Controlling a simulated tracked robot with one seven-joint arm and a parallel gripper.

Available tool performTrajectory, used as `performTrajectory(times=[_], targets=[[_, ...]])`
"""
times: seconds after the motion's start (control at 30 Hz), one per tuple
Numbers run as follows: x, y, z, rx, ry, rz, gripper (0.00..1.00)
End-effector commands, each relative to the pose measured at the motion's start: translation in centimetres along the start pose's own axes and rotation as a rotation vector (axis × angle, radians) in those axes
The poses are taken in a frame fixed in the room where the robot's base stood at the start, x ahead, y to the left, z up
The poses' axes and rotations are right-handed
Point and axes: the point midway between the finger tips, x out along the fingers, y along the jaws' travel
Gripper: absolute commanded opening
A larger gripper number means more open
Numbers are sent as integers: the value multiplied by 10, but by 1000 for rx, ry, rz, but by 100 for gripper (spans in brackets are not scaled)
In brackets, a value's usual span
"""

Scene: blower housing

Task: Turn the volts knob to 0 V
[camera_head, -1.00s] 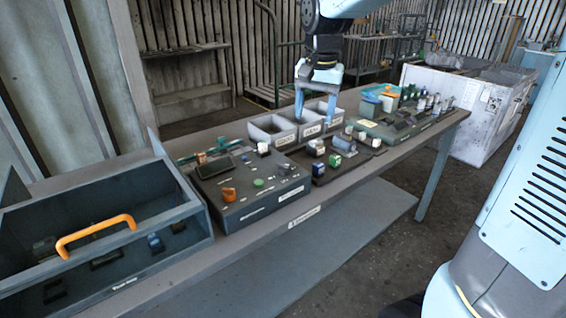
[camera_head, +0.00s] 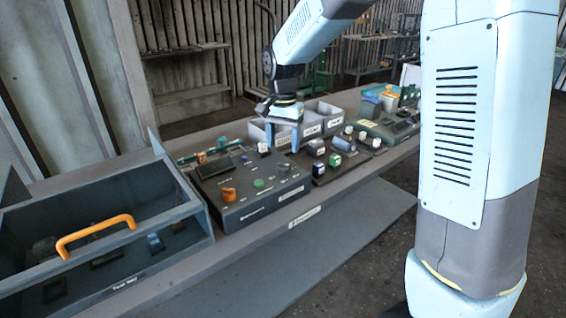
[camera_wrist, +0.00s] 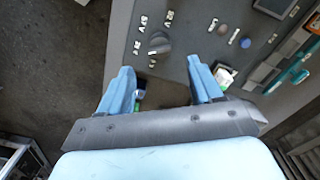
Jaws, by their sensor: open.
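The dark grey control panel (camera_head: 250,200) stands on the bench and fills the upper part of the wrist view. A dark grey knob (camera_wrist: 159,42) with several printed volt labels around it sits near the panel's front edge in the wrist view. The labels are too small to read, so I cannot tell its setting. The same knob is probably the small dark one (camera_head: 283,168) in the head view. My gripper (camera_head: 284,146) is over the panel's right rear side. In the wrist view its fingers (camera_wrist: 163,76) are spread, empty and apart from the knob.
An orange knob (camera_head: 228,193) and a green button (camera_head: 258,183) are on the panel. Small blocks (camera_head: 335,159) stand right of it, with grey bins (camera_head: 310,123) behind. An open box with an orange handle (camera_head: 95,234) is at left.

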Motion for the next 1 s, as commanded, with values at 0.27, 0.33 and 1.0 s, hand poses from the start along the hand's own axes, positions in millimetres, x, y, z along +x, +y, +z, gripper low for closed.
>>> performTrajectory(times=[0.27,0.33,1.0], targets=[[47,0,1,-1,-2,2,65],[55,0,0,-1,-1,1,65],[71,0,1,-2,1,-1,51]])
